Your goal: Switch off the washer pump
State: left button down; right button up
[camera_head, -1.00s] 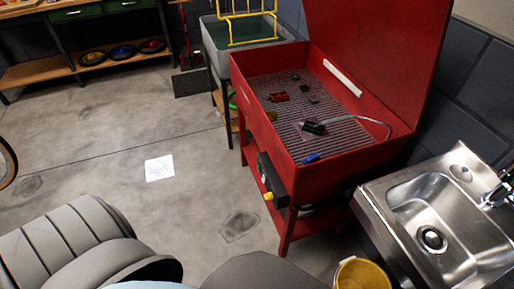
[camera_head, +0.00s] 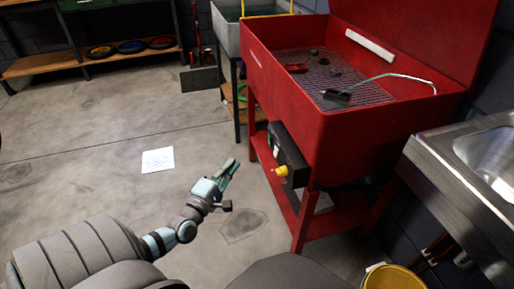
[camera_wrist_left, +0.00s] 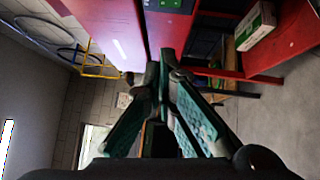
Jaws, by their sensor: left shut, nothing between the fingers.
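The red parts washer (camera_head: 335,125) stands with its lid up at the right of the head view. A black control box (camera_head: 288,153) with a yellow knob (camera_head: 281,171) is mounted low on its front. Whether the pump is on cannot be told. My left gripper (camera_head: 232,168) is shut and empty, a short way left of the box and apart from it. Its teal fingers (camera_wrist_left: 166,62) meet at the tips in the left wrist view, with red washer panels (camera_wrist_left: 112,25) beyond. My right gripper is not in view.
A steel sink (camera_head: 470,150) stands right of the washer, with a yellow bucket (camera_head: 390,279) below it. A grey basin (camera_head: 228,38) is behind the washer. A white paper sheet (camera_head: 158,160) lies on the floor.

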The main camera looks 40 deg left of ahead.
aim_at(269, 140)
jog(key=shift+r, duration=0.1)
pick_arm(q)
jog(key=w+r+b, duration=0.1)
jog(key=w+b, duration=0.2)
jog(key=w, duration=1)
jog(key=shift+d+r, duration=0.15)
jog(key=shift+d, duration=0.15)
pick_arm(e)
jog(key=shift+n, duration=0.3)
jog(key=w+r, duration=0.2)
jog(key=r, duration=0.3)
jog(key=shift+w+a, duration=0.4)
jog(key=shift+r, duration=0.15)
